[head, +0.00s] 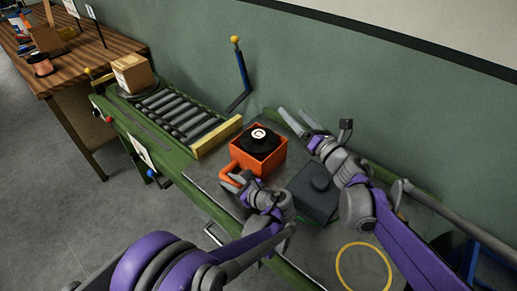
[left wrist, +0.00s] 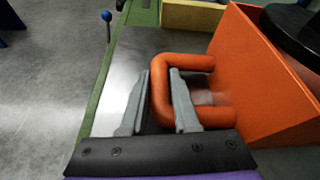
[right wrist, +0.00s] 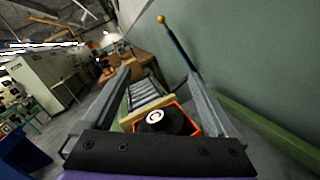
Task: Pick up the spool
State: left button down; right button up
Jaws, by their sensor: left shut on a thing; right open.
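A black spool (head: 259,140) with a white round label sits in an orange box (head: 268,163) on the grey bench top. In the right wrist view the spool (right wrist: 168,122) shows beyond my fingers. The box has an orange handle (left wrist: 185,62) on its side. My left gripper (left wrist: 160,88) is shut on the handle, with one finger on each side of its bar. My right gripper (head: 302,120) is open and empty, to the right of the box and near the wall. In the left wrist view only part of the spool shows.
A roller conveyor (head: 178,113) with a yellow end stop (head: 218,137) lies left of the box. A cardboard box (head: 132,73) stands at its far end. A dark grey lidded block (head: 312,193) sits right of the orange box. A blue post (head: 241,70) rises by the wall.

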jog(key=a+f+n+g+y, duration=0.3)
jog(key=f+n+y, duration=0.1)
jog(key=n, duration=0.4)
jog(key=n+g, duration=0.1)
send_near(264, 138)
jog(key=x, duration=0.4)
jog(key=shift+y, duration=0.3)
jog(key=x, duration=0.6)
jog(key=shift+w+a+f, duration=0.2)
jog(key=shift+w+a, duration=0.05)
jog(key=shift+w, duration=0.1)
grip_shut()
